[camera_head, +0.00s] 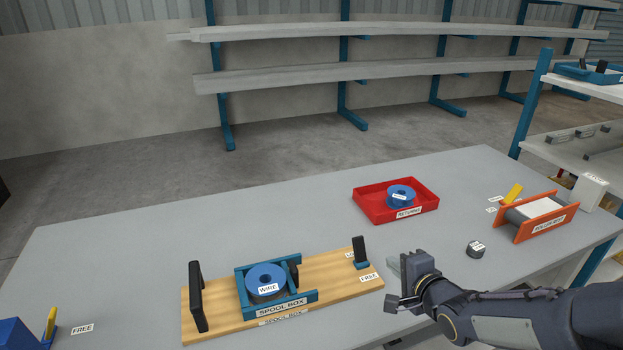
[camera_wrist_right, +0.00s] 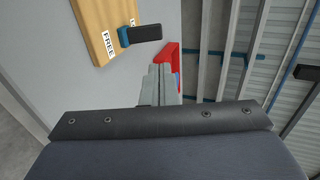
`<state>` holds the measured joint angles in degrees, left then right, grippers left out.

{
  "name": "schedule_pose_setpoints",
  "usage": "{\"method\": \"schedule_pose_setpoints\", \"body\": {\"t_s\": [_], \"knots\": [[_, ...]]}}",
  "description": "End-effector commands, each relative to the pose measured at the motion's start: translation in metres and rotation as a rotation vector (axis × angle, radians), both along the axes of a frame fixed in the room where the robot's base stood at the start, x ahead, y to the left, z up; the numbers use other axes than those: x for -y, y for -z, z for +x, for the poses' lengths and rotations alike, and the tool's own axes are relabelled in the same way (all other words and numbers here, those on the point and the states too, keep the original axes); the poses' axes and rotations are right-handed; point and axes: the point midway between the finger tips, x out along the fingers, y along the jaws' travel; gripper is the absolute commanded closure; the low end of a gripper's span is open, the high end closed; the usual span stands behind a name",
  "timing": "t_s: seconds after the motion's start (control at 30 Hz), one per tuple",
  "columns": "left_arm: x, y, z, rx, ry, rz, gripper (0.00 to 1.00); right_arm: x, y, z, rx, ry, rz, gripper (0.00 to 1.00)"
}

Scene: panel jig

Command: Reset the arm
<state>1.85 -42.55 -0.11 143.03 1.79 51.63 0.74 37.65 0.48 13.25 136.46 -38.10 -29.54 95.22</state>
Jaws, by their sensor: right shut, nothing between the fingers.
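My right gripper (camera_head: 393,283) is over the table, just right of the wooden board's right end, and it is shut and empty. In the right wrist view its closed fingers (camera_wrist_right: 158,84) show in the middle, with nothing between them. My right arm comes in from the lower right. The wooden board (camera_head: 222,308) carries a blue spool box (camera_head: 310,297) with a blue wire spool (camera_head: 266,277) in it. A black upright with a blue base (camera_head: 359,250) stands near the board's right end, apart from my gripper. My left gripper is not in view.
A red returns tray (camera_head: 372,213) holding a blue spool stands behind. An orange roller rest (camera_head: 548,228) and a small black labelled cylinder (camera_head: 476,250) are to the right. A taller black upright (camera_head: 197,295) stands on the board's left. The table (camera_head: 150,230) is clear at back left.

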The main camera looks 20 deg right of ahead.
Motion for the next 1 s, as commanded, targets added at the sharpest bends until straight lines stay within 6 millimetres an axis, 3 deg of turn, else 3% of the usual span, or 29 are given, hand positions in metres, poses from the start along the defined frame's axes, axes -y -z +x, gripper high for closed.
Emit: {"method": "schedule_pose_setpoints", "body": {"t_s": [0.17,0.27,0.37,0.5,0.7,0.83,1.0], "knots": [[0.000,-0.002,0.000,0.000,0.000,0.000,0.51,-0.001,-0.007,-0.010,-0.052,-0.019,-0.127,1.00],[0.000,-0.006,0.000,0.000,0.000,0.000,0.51,-0.004,-0.016,-0.032,-0.152,-0.071,-0.319,1.00],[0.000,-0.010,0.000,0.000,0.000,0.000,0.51,-0.015,-0.025,-0.068,-0.277,-0.194,-0.512,1.00],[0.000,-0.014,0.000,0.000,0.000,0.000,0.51,-0.047,-0.030,-0.126,-0.392,-0.484,-0.690,1.00],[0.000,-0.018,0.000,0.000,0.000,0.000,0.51,-0.093,-0.033,-0.192,-0.364,-0.893,-0.799,1.00],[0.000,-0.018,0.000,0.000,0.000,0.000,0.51,-0.106,-0.033,-0.210,-0.331,-1.017,-0.822,1.00],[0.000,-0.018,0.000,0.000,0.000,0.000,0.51,-0.108,-0.033,-0.213,-0.327,-1.038,-0.826,1.00]]}}
